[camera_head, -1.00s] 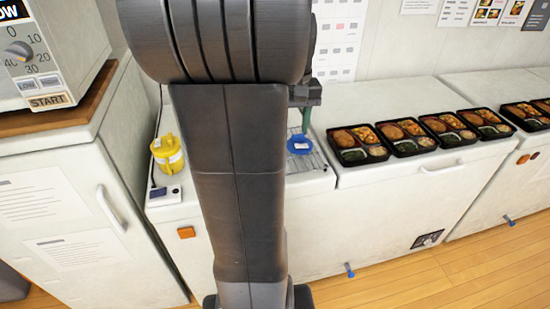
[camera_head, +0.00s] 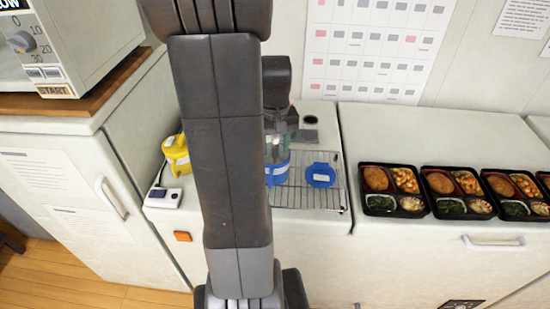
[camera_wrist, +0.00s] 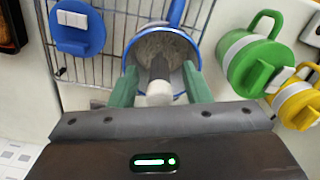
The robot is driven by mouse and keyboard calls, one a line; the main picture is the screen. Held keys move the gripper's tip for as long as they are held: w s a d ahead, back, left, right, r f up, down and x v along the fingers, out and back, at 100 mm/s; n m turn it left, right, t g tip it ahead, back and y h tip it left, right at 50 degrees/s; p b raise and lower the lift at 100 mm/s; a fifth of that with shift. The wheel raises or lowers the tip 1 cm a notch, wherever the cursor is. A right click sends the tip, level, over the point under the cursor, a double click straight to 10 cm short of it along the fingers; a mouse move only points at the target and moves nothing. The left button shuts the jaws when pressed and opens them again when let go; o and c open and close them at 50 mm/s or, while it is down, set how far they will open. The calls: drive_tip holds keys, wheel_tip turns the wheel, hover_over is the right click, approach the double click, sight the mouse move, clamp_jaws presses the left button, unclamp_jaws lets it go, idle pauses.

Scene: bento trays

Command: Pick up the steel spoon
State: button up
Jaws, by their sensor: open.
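An open blue-rimmed canister (camera_wrist: 196,50) holds a pale, grainy filling in the wrist view. A dark handle with a pale end (camera_wrist: 159,72), probably the steel spoon's, stands up out of it towards the camera; its lower part is hidden in the filling. My gripper (camera_wrist: 160,82) is open, with one green finger on each side of the handle at the canister's mouth. I cannot tell whether the fingers touch it. In the head view my gripper (camera_head: 281,138) is over the blue canister (camera_head: 278,175), partly hidden behind my arm.
A blue lid (camera_head: 320,175) lies on the wire rack (camera_head: 310,200) right of the canister. A yellow canister (camera_head: 178,152) and a green one (camera_wrist: 255,62) stand close by. Several bento trays (camera_head: 394,210) line the counter to the right.

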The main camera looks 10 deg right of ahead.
clamp_jaws()
drive_tip(key=shift+r, duration=0.15)
